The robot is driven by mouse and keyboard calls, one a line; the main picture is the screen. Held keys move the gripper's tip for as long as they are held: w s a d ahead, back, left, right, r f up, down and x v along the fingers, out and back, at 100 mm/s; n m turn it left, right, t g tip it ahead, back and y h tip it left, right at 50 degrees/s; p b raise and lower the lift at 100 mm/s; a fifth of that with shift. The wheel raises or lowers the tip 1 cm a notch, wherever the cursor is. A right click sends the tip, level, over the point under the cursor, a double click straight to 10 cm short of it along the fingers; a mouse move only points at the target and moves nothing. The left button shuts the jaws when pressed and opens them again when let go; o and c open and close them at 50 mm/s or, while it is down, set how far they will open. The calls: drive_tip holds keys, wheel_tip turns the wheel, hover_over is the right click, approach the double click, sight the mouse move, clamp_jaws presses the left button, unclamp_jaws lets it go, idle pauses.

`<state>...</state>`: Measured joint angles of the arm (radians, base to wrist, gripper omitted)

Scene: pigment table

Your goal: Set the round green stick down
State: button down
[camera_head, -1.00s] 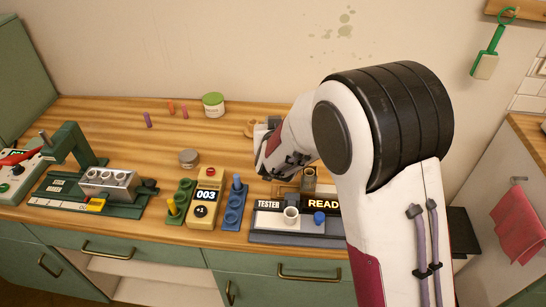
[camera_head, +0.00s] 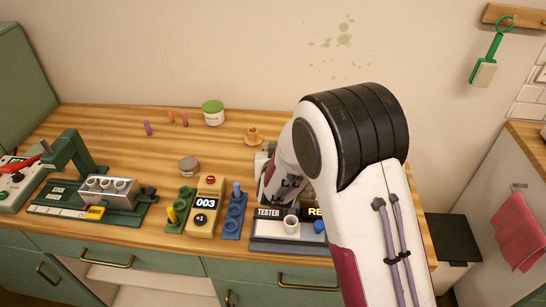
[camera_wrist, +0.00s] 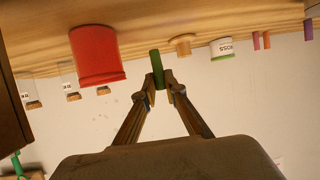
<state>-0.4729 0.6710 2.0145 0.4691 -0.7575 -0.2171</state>
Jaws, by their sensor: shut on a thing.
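The round green stick (camera_wrist: 156,60) shows in the wrist view, gripped between the fingertips of my gripper (camera_wrist: 158,80). Its free end points toward the wooden table (camera_wrist: 140,22), which is at the top of that view. I cannot tell whether the stick touches the table. In the head view my arm hides the gripper's fingers and the stick.
In the wrist view a red cup (camera_wrist: 97,58) stands beside the stick, with a wooden stand (camera_wrist: 182,44) and a green-lidded jar (camera_wrist: 222,48) on its other side. In the head view the tester (camera_head: 275,228) and a blue rack (camera_head: 234,216) lie near my arm.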

drive_tip(key=shift+f, duration=0.1)
drive_tip(key=shift+f, duration=1.8)
drive_tip(key=shift+f, duration=0.15)
drive_tip(key=c, duration=2.1)
unclamp_jaws()
drive_tip(key=shift+v, duration=6.1)
drive_tip(key=shift+w, duration=0.1)
